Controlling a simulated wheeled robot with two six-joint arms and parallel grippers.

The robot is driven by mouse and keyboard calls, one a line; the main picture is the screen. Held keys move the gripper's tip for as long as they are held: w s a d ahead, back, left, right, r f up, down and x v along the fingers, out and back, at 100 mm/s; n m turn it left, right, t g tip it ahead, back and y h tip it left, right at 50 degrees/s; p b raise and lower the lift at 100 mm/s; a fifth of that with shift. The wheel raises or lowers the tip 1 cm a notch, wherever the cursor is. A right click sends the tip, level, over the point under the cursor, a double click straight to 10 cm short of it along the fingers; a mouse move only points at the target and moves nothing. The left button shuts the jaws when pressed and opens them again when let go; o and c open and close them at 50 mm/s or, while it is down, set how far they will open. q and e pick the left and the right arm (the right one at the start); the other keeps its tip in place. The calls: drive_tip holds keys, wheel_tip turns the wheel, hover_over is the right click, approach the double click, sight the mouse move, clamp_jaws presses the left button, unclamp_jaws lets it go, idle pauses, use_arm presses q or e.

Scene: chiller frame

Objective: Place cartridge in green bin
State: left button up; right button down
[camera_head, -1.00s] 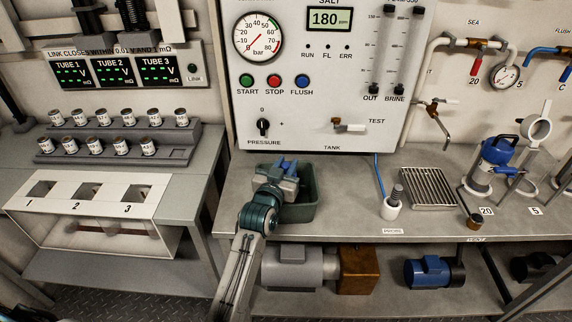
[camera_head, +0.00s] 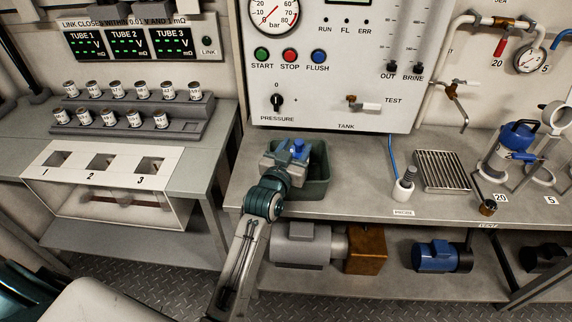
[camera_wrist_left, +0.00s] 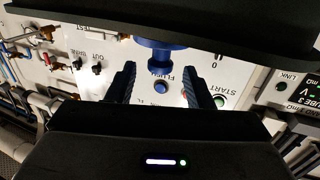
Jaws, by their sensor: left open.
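The dark green bin (camera_head: 319,188) stands on the bench below the panel. My left gripper (camera_head: 298,149) is over the bin's left and back part and hides much of its inside. In the left wrist view its two dark blue ribbed fingers (camera_wrist_left: 160,85) are wide apart. A bright blue knob-like piece (camera_wrist_left: 159,48) with a flange shows at the top between them, and I cannot tell if it is part of the cartridge. No cartridge can be clearly made out in the bin. My right gripper is out of view.
Several small labelled cans (camera_head: 130,90) stand on a stepped rack at the left, behind a white three-slot stand (camera_head: 75,180). The control panel (camera_head: 340,100) rises close behind the bin. A probe in a white cup (camera_head: 403,186) and a metal grate (camera_head: 440,172) are to the right.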

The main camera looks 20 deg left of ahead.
use_arm(q)
drive_tip(key=s+b, duration=0.1)
drive_tip(key=s, duration=0.8)
drive_tip(key=shift+a, duration=0.1)
idle(1.3)
